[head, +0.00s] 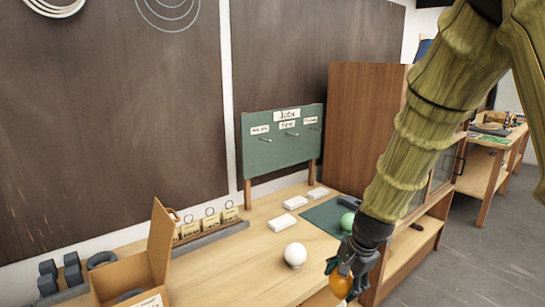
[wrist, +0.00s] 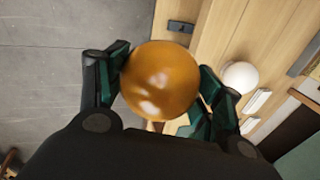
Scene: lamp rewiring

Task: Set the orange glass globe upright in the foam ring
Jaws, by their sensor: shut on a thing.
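My gripper (head: 346,268) is shut on the orange glass globe (head: 341,285), held at the bench's front edge, at the bottom of the head view. In the wrist view the globe (wrist: 160,80) sits between the two fingers, with floor and bench edge behind it. Its neck is not clearly visible, so I cannot tell its tilt. I cannot pick out the foam ring for certain.
A white globe (head: 295,254) stands on the wooden bench (head: 235,268). A green globe (head: 347,221) rests on a green mat (head: 325,216). White blocks (head: 295,203) lie behind. A cardboard box (head: 160,243) stands left, and a wooden cabinet (head: 362,125) rises at right.

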